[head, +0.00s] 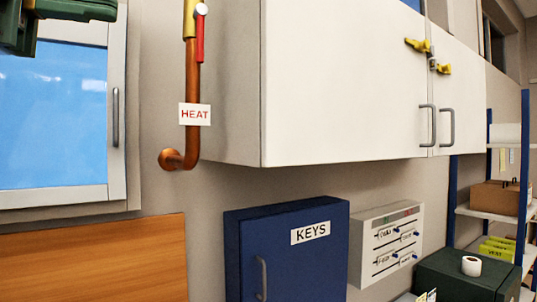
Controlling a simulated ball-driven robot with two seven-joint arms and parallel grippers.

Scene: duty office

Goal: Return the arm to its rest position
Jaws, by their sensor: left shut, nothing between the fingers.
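My left gripper (72,10) shows at the top left corner, dark green and partly cut off by the picture's edge. It is shut with nothing held. It appears in front of the upper part of a window (55,115) with a pale frame. The rest of my left arm is out of view. My right gripper is not in view.
A copper pipe (192,85) with a red lever (200,38) and a HEAT label runs down the wall. A white wall cabinet (340,80) with yellow latches juts out. Below are a blue KEYS cabinet (290,262), a grey panel (378,240), a dark green box (455,278) and blue-posted shelving (524,165).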

